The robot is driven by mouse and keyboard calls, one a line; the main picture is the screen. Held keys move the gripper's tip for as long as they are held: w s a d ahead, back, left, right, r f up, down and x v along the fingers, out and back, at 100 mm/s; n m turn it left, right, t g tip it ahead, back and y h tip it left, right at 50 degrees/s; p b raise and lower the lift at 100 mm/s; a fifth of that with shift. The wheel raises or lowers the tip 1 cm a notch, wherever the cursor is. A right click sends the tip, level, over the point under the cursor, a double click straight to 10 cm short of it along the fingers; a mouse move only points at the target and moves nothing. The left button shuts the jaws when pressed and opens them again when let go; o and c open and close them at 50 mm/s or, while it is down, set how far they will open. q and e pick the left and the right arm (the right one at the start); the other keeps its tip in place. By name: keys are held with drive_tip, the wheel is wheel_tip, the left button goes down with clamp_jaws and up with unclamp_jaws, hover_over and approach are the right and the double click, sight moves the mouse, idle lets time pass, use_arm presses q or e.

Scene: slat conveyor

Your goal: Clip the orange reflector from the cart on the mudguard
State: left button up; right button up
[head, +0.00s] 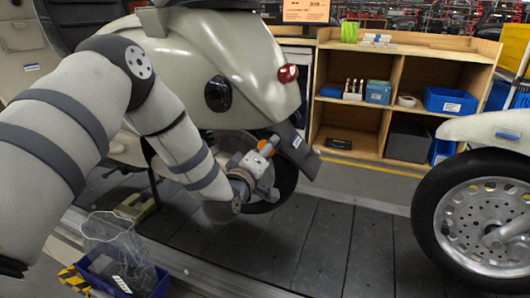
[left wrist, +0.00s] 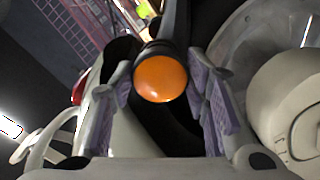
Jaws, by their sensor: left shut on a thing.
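The orange reflector (head: 264,146) is at the tip of my left gripper (head: 256,162), beside the dark mudguard (head: 296,147) at the scooter's rear. In the left wrist view the round orange reflector (left wrist: 161,79) faces the camera between the two finger pads of my left gripper (left wrist: 162,95). The gripper is shut on it. A dark part lies directly behind the reflector; I cannot tell whether the reflector touches the mudguard. My right gripper is in neither view.
The cream scooter body (head: 235,60) with a red tail light (head: 288,73) rises above the gripper. The slat conveyor (head: 320,240) is clear to the right, up to another scooter's wheel (head: 485,220). Wooden shelves (head: 395,95) stand behind.

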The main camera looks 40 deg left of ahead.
use_arm(q)
drive_tip(key=shift+x, duration=0.8)
drive_tip(key=shift+w, duration=0.2)
idle(0.5)
drive_tip(key=o, duration=1)
